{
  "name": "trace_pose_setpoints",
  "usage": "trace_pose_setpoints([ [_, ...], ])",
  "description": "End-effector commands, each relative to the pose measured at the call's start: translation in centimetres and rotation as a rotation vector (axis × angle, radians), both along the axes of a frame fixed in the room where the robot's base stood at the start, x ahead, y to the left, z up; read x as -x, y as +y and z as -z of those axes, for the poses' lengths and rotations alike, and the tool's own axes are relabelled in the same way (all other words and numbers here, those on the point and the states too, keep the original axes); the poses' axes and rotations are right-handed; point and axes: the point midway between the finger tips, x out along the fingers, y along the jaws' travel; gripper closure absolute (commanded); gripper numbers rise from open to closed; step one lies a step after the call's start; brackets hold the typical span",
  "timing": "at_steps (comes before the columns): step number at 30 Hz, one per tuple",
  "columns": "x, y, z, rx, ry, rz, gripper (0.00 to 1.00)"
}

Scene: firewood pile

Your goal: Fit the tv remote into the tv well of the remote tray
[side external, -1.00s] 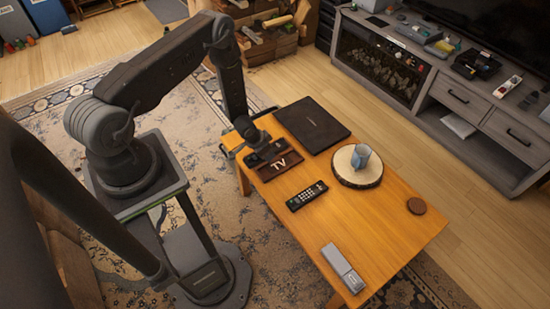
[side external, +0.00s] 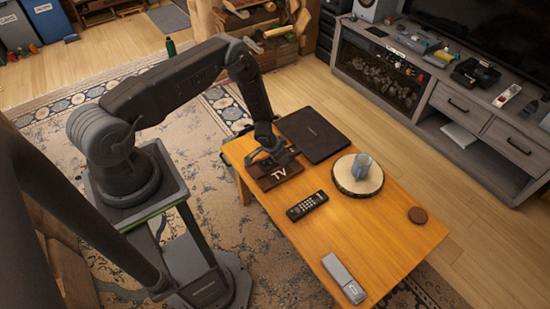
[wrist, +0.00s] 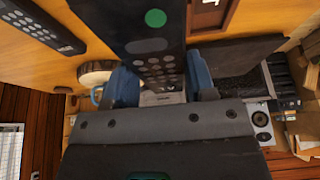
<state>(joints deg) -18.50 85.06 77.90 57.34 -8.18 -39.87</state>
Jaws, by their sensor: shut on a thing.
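My gripper (wrist: 160,78) is shut on a dark remote (wrist: 160,45) with a green round button and grey keys, held between two blue finger pads. In the side view my gripper (side external: 273,152) is low over the back part of the dark brown remote tray (side external: 269,180), whose front shows white TV lettering. The held remote is hard to make out there, and the arm hides much of the tray's back. I cannot tell whether the remote touches the tray. A brown part with a pale outline, probably the tray, shows at the top of the wrist view.
A second black remote (side external: 307,205) lies right of the tray. A closed black laptop (side external: 312,135) lies close behind. A blue-grey cup (side external: 361,166) stands on a wood slice (side external: 345,181). A grey device (side external: 344,277) and a round coaster (side external: 418,215) lie further off on the wooden table (side external: 375,230).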

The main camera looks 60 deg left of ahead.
Motion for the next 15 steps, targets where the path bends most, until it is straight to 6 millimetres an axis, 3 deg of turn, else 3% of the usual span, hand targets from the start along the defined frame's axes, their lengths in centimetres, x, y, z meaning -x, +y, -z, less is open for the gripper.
trace_pose_setpoints([
  [15, 0.01, -0.03, 0.72, 0.000, 0.001, -0.001, 0.75],
])
